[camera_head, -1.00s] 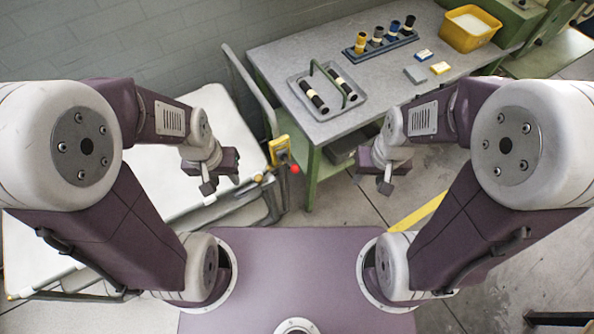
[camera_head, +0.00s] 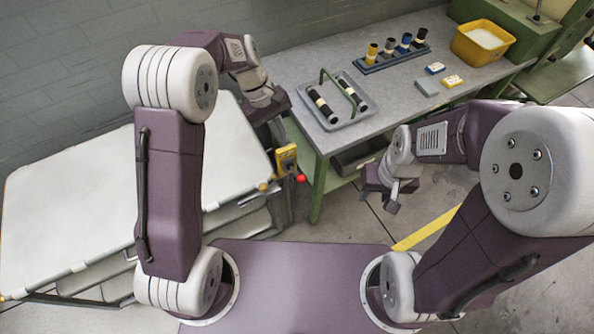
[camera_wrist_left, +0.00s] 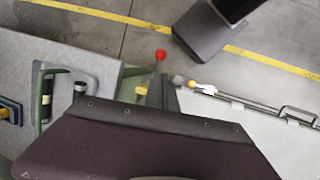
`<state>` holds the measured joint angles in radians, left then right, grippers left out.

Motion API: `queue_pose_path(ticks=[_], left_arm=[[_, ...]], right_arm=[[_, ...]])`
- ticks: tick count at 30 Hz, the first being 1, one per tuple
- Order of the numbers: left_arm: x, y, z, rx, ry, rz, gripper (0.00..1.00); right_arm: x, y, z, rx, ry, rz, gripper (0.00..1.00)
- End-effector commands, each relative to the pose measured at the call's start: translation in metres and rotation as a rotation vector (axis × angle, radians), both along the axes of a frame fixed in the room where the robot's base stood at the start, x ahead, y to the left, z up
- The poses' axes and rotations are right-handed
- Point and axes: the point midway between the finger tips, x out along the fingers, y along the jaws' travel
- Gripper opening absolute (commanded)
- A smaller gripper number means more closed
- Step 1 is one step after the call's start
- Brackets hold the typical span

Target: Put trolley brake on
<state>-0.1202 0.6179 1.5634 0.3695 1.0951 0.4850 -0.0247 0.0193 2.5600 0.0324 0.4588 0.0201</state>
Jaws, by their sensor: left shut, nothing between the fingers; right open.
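The trolley (camera_head: 90,190), with a pale flat top, stands at the left; part of it shows in the left wrist view (camera_wrist_left: 255,125). At its right end is a yellow box (camera_head: 287,160) with a red ball knob (camera_head: 300,179) beside it. In the left wrist view the red knob (camera_wrist_left: 160,55) shows above my gripper's purple body, near the partly covered yellow box (camera_wrist_left: 142,91). My left gripper (camera_head: 277,128) is shut and empty, just above and behind the yellow box in the head view. My right gripper (camera_head: 386,202) is open and empty, right of the knob.
A green-legged workbench (camera_head: 300,66) stands behind and right of the knob. It carries a grey tray (camera_head: 352,118) with a green handle, a rack of bottles (camera_head: 372,68) and a yellow bin (camera_head: 462,48). Open floor (camera_head: 345,215) lies between trolley, bench and my base.

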Motion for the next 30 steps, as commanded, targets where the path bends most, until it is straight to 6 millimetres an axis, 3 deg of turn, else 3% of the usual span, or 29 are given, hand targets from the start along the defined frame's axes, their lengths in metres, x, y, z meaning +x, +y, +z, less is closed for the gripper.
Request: queue_pose_path(ticks=[13, 30], left_arm=[[-0.003, -0.004, -0.012, 0.002, 0.006, -0.008, 0.0], [-0.02, -0.038, -0.117, 0.004, 0.007, -0.008, 0.0]], right_arm=[[0.0, 0.0, 0.0, 0.0, 0.0, 0.0, 0.44], [0.0, 0.0, 0.008, 0.0, 0.0, 0.0, 0.44]])
